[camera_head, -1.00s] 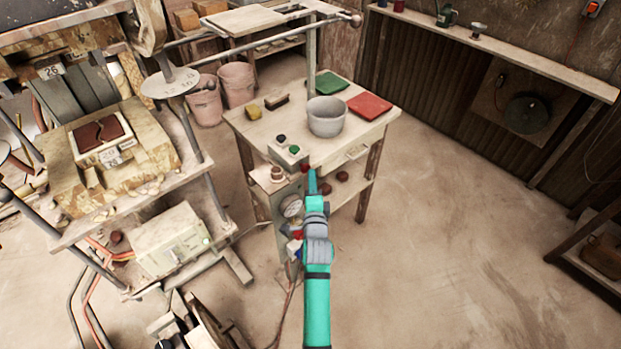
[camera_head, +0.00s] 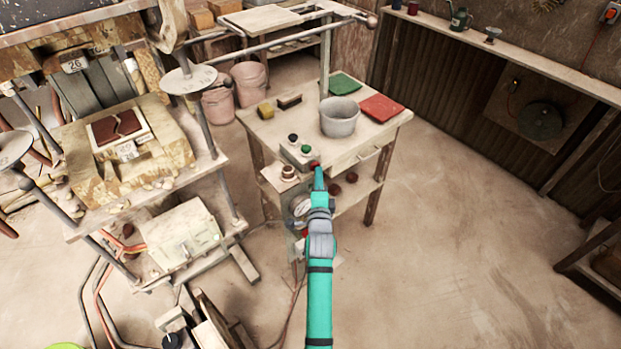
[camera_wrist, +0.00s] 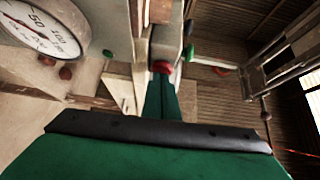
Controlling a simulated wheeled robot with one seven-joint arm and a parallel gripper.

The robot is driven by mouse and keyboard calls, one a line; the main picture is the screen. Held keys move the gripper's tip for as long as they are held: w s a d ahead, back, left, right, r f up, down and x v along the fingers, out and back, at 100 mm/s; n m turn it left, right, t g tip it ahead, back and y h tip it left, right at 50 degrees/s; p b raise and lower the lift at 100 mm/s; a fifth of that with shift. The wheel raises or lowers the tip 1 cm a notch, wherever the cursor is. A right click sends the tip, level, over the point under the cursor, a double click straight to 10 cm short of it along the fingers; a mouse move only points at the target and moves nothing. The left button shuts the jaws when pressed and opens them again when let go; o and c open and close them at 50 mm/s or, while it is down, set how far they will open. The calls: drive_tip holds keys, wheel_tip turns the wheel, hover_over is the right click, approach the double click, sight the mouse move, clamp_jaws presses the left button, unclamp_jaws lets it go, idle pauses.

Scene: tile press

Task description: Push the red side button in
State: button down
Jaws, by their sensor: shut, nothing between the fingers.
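The red side button (camera_head: 314,163) sits on the side of a small control box (camera_head: 296,155) at the table's near corner. In the wrist view the red button (camera_wrist: 161,67) shows straight ahead, just beyond my fingertips. My gripper (camera_head: 319,172) is shut and empty, its teal fingers pointing at the button. The fingertips (camera_wrist: 162,80) overlap the button's lower edge in the wrist view. I cannot tell whether they touch it. A green button (camera_head: 305,149) and a dark button (camera_head: 292,138) are on the box's top.
The table (camera_head: 262,128) holds a grey bucket (camera_head: 339,118), a green tile (camera_head: 346,84) and a red tile (camera_head: 382,107). A round gauge (camera_wrist: 35,32) is close at left in the wrist view. The tile press (camera_head: 125,145) stands at left. The floor at right is clear.

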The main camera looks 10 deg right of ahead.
drive_tip(key=shift+w+a+r+y, duration=0.3)
drive_tip(key=shift+w+a, duration=0.15)
drive_tip(key=shift+a, duration=0.2)
drive_tip(key=s+d, duration=0.2)
drive_tip(key=s, duration=1.2)
drive_tip(key=shift+d+f, duration=0.2)
drive_tip(key=shift+d, duration=0.05)
drive_tip(key=shift+f, duration=0.1)
